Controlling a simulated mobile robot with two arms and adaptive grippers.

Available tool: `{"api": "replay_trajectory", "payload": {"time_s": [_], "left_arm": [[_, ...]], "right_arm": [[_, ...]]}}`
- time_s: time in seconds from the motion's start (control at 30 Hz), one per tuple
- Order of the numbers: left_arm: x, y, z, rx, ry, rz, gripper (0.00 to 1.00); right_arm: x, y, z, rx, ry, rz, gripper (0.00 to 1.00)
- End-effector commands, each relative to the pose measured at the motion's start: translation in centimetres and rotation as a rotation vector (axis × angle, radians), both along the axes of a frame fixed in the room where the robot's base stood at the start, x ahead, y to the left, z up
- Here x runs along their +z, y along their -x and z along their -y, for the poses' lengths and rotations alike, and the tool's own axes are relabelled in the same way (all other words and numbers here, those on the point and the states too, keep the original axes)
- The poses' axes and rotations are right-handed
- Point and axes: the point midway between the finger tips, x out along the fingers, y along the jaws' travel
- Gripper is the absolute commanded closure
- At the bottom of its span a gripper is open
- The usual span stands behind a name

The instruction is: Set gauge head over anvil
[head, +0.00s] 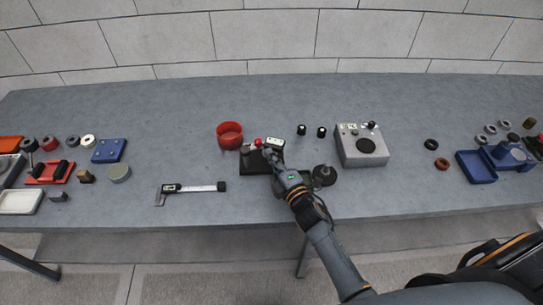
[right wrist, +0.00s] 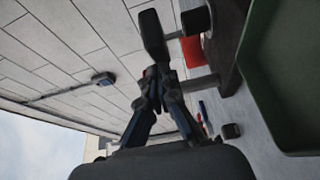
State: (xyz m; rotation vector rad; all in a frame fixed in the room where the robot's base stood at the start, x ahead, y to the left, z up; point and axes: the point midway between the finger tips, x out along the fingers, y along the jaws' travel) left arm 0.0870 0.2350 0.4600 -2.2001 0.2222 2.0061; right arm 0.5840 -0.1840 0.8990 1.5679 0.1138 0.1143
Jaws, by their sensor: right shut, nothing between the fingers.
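A dark gauge stand (head: 252,161) with a red knob (head: 258,142) stands near the middle of the table in the head view. A small gauge head (head: 275,141) with a pale display sits at its upper right. The anvil cannot be made out; my right gripper covers part of the stand. My right gripper (head: 269,154) is at the stand's right side, just below the gauge head in the picture. In the right wrist view its fingers (right wrist: 152,76) are together and hold nothing, close to dark stand parts (right wrist: 152,34). My left gripper is not in view.
A red cup (head: 230,134) stands left of the stand, a caliper (head: 194,188) in front left. Two small black knobs (head: 301,130) and a grey box with a display (head: 361,146) are to the right. A green tray (right wrist: 288,80) lies close in the wrist view.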

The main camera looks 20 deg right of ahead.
Motion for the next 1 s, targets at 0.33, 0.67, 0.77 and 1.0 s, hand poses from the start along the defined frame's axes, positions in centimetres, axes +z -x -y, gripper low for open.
{"api": "replay_trajectory", "payload": {"time_s": [0.33,0.67,0.77,1.0], "left_arm": [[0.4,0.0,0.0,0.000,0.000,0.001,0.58],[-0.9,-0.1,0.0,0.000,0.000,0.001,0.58],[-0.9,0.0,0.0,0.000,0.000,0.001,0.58],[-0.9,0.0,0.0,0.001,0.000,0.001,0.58]], "right_arm": [[0.2,-1.0,0.7,0.112,0.008,0.003,1.00],[0.0,-2.9,1.5,0.130,0.000,-0.001,1.00],[0.0,-2.9,1.5,0.130,0.000,0.000,1.00],[0.1,-2.9,1.5,0.130,0.000,0.000,1.00]]}}
